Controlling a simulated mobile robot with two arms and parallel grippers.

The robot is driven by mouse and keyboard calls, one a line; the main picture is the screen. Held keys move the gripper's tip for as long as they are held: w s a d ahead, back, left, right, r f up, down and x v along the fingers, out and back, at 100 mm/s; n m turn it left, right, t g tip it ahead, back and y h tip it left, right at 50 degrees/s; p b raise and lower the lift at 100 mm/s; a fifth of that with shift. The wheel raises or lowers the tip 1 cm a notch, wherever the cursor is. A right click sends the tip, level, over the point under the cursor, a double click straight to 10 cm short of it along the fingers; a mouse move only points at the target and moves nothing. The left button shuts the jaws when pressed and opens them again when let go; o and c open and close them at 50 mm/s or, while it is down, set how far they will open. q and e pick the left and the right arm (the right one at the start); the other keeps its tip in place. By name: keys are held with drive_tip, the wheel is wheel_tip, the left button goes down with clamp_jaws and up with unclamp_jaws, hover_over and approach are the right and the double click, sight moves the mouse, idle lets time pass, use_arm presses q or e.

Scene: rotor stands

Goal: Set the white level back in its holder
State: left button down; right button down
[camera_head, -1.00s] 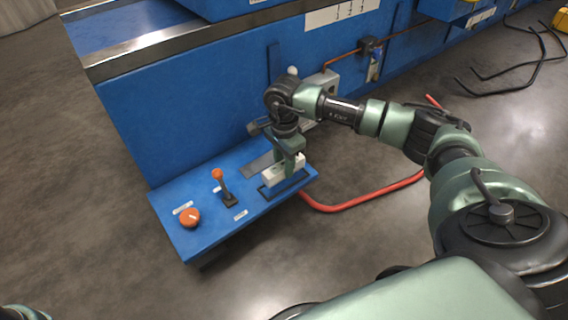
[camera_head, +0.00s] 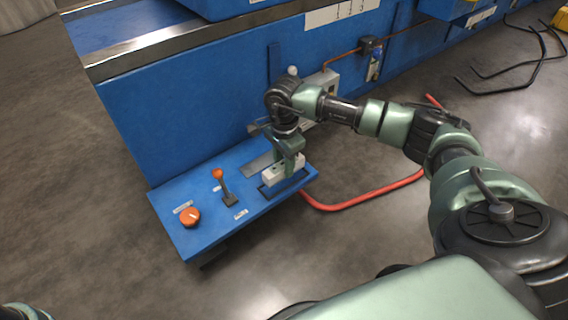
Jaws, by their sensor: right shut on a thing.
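The white level (camera_head: 271,178) is a pale block at the right end of the blue shelf. My right gripper (camera_head: 289,164) comes down on it from above and is shut on it. The holder (camera_head: 264,191) is a dark rectangular frame on the shelf, directly below the level. The level appears to be in or just above this frame; I cannot tell whether it rests on the bottom. My fingers hide the middle of the level. My left gripper is not in view; only a bit of my left arm shows at the bottom left corner.
The blue shelf (camera_head: 210,231) also carries an orange knob (camera_head: 190,217) and an orange-tipped lever (camera_head: 225,188). A grey plate (camera_head: 257,166) lies behind the holder. The blue machine wall (camera_head: 180,120) rises behind. A red hose (camera_head: 350,203) lies on the floor to the right.

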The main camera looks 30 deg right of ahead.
drive_tip(key=shift+f+b, duration=0.3)
drive_tip(key=shift+f, duration=0.4)
drive_tip(key=shift+f, duration=0.35)
drive_tip(key=shift+f+b, duration=0.3)
drive_tip(key=shift+f, duration=0.05)
idle(0.7)
drive_tip(key=shift+f, duration=0.45)
idle(0.7)
drive_tip(key=c, duration=1)
unclamp_jaws()
drive_tip(key=shift+o, duration=0.2)
